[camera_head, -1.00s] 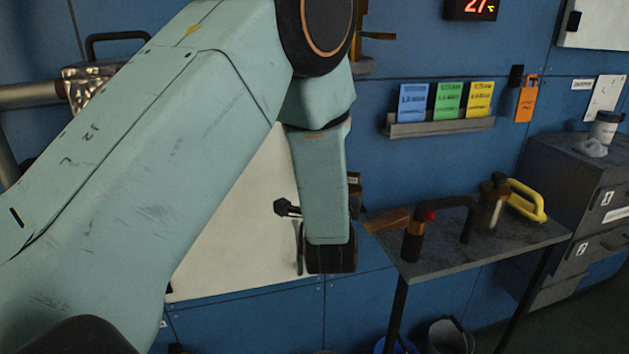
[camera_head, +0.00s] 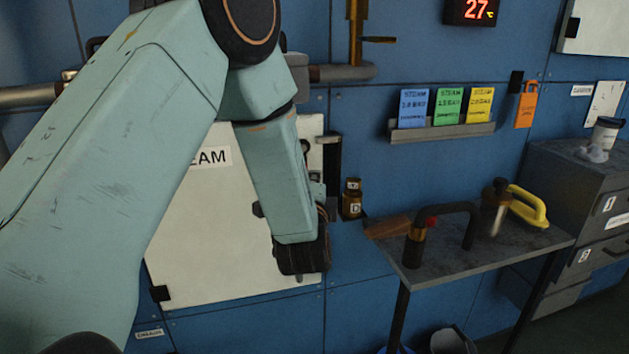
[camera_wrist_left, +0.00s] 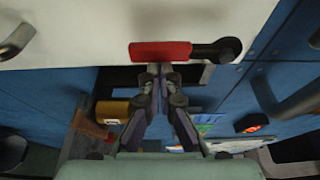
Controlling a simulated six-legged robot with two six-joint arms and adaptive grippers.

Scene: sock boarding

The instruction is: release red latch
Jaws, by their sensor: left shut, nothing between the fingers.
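The red latch (camera_wrist_left: 161,52) is a short red bar at the edge of a white panel in the left wrist view, with a dark round pivot (camera_wrist_left: 228,48) at its right end. My left gripper (camera_wrist_left: 155,76) is shut and empty. Its fingertips are just under the middle of the red bar; I cannot tell whether they touch it. In the head view my left arm covers part of the white cabinet door (camera_head: 190,265), and I see neither the latch nor the fingertips there. My right gripper is not in view.
A brown bottle (camera_head: 352,200) stands right of the door. A grey side table (camera_head: 440,268) holds a dark bent tool (camera_head: 450,208) and a yellow handle (camera_head: 530,208). A card rack (camera_head: 440,132) hangs above. A pipe (camera_head: 345,72) runs behind my arm.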

